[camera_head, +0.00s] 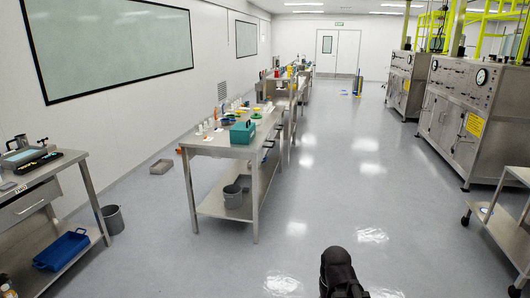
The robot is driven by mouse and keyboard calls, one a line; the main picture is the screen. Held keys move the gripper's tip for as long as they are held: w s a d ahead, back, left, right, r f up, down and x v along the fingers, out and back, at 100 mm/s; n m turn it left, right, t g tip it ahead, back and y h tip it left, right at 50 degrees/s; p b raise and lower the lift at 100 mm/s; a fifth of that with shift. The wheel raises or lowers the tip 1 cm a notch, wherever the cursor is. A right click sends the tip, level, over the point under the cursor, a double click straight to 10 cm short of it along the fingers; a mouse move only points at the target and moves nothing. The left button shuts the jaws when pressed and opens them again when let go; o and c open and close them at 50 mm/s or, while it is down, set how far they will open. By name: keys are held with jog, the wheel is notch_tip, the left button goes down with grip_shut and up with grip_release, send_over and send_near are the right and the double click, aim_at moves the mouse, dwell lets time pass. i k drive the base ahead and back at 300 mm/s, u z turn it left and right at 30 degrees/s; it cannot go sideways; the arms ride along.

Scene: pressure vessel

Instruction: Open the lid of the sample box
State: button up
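A teal box (243,131), which looks like the sample box, stands on the near steel table (222,148) left of centre, close to the table's right edge. A dark strip or handle shows along its upper side. Its lid appears shut, though the box is small in view. A dark rounded part of my arm shows at the bottom edge, right of centre, well apart from the table. My gripper's fingers do not show.
Small bottles and yellow dishes (256,116) lie behind the box. A bench (45,185) is at left, steel cabinets (455,120) and a cart (500,218) at right. The middle floor is clear.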

aim_at(243, 127)
jog(key=u, duration=0.15)
jog(key=i, duration=1.55)
jog(key=u, duration=0.4)
jog(key=i, duration=2.35)
jog(key=u, duration=0.2)
